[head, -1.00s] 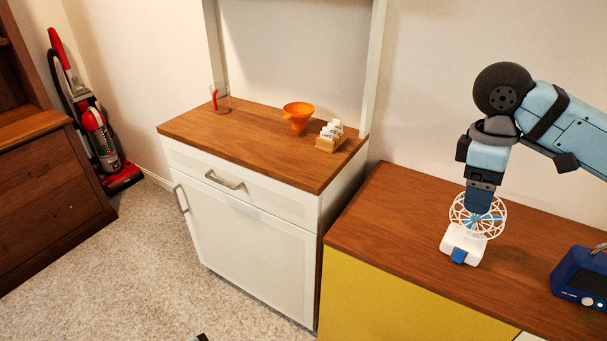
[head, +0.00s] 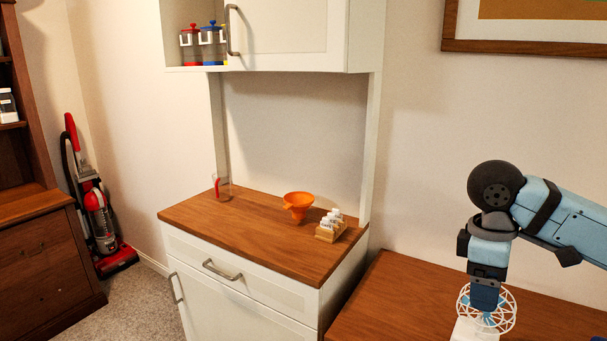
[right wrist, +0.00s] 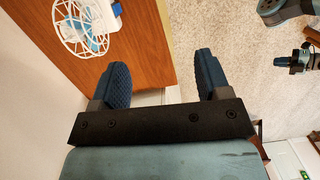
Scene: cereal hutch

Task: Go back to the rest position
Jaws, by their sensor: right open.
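My right gripper (head: 487,300) hangs pointing down over the wooden top at the right of the head view, in line with a white wire-cage fan (head: 505,318). In the right wrist view the gripper's dark blue fingers (right wrist: 160,77) are apart with nothing between them. The fan (right wrist: 82,25) stands to the left of them, apart from the fingers. My left gripper is outside the head view. Dark parts at the top right of the right wrist view look like my left arm, too small to read its jaws.
A white hutch (head: 290,100) stands at centre. Its wooden counter (head: 255,235) holds an orange funnel (head: 298,203), a glass (head: 222,187) with something red and a wooden rack (head: 331,230) of small jars. A red vacuum cleaner (head: 98,212) stands by the left wall.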

